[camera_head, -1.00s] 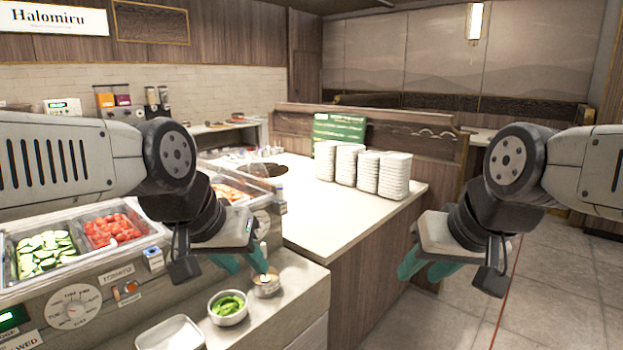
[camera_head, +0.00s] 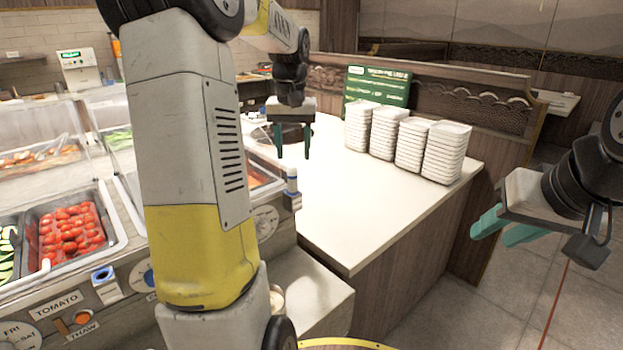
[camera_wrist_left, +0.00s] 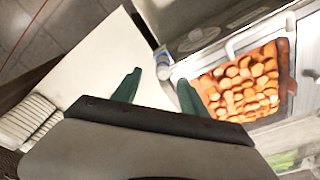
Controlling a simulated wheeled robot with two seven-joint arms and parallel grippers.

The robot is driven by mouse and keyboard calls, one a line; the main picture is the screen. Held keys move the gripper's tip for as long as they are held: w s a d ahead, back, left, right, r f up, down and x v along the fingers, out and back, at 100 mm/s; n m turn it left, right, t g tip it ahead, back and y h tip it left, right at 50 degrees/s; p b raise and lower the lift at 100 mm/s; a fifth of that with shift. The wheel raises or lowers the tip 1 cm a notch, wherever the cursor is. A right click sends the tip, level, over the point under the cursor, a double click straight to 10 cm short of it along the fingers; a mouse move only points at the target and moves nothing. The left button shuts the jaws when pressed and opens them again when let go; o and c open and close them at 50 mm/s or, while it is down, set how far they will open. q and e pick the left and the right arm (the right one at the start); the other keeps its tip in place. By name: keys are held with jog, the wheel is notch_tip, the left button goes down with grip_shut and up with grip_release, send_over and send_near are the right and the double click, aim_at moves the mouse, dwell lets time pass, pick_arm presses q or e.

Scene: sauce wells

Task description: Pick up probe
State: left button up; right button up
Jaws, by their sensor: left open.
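A small white cylinder with a blue band (camera_head: 292,184), which may be the probe, stands at the right end of the food-well unit. It also shows in the left wrist view (camera_wrist_left: 163,66), just beyond the fingers. My left gripper (camera_head: 293,150) points down over the counter near the wells, open and empty. In the left wrist view its teal fingers (camera_wrist_left: 158,84) are spread apart, with the white cylinder showing near the gap between them. My right gripper (camera_head: 492,234) is open and empty at the right, beyond the counter's edge.
White dish stacks (camera_head: 410,145) stand on the pale counter (camera_head: 360,215) before a green sign (camera_head: 376,88). Tomatoes fill a well (camera_head: 70,238) at left. Orange pieces fill another (camera_wrist_left: 240,85). The counter's middle is clear. My left arm hides much of the front ledge.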

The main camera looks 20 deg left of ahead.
aim_at(292, 168)
pick_arm(q)
jog(key=f, duration=0.2)
jog(key=w+f, duration=0.1)
jog(key=f, duration=0.2)
jog(key=a+f, duration=0.1)
jog(key=f, duration=0.1)
jog(key=shift+w+f, duration=0.15)
jog(key=shift+f, duration=0.15)
grip_shut()
